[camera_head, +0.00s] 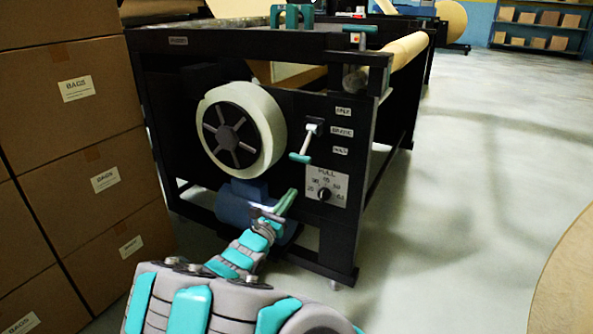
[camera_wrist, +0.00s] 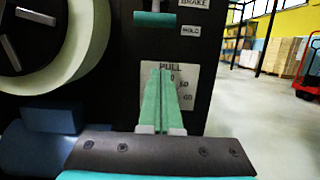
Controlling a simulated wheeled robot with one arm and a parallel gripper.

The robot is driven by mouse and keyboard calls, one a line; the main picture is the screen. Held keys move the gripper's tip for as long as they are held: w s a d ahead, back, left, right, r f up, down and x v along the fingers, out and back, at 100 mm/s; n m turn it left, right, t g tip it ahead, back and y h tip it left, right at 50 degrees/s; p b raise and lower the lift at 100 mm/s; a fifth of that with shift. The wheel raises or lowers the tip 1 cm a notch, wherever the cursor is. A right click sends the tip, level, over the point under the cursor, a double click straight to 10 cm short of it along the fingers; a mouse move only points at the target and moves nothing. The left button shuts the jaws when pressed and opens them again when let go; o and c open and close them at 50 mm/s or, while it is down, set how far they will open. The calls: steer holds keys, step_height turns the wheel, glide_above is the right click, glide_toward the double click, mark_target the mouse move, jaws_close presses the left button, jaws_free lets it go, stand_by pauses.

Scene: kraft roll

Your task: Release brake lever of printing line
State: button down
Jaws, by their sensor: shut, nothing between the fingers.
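The brake lever (camera_head: 305,143) is a pale rod with a teal crossbar handle on the black end panel of the printing line. It slants down and to the left from its pivot, beside small labels, one reading BRAKE. Its teal handle shows at the top of the wrist view (camera_wrist: 155,19). My gripper (camera_head: 291,194) is shut and empty, below the lever and apart from it. In the wrist view its green fingers (camera_wrist: 160,75) lie together in front of the PULL dial plate (camera_wrist: 186,84) and hide part of it.
A white-rimmed wheel (camera_head: 268,130) sits left of the lever, above a blue motor housing (camera_head: 237,207). The dial plate also shows in the head view (camera_head: 327,184). Stacked BAGS cartons (camera_head: 85,140) stand close on the left. Open floor (camera_head: 450,200) lies to the right.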

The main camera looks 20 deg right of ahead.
mark_target(305, 146)
steer(key=shift+w+a+f+n+t, duration=0.3)
steer(key=shift+a, duration=0.1)
steer(key=shift+d, duration=0.1)
steer(key=w+d+r, duration=0.4)
steer(key=d+r, duration=0.1)
steer(key=r, duration=0.1)
steer(key=shift+w+d, duration=0.25)
steer(key=shift+d, duration=0.1)
stand_by(0.5)
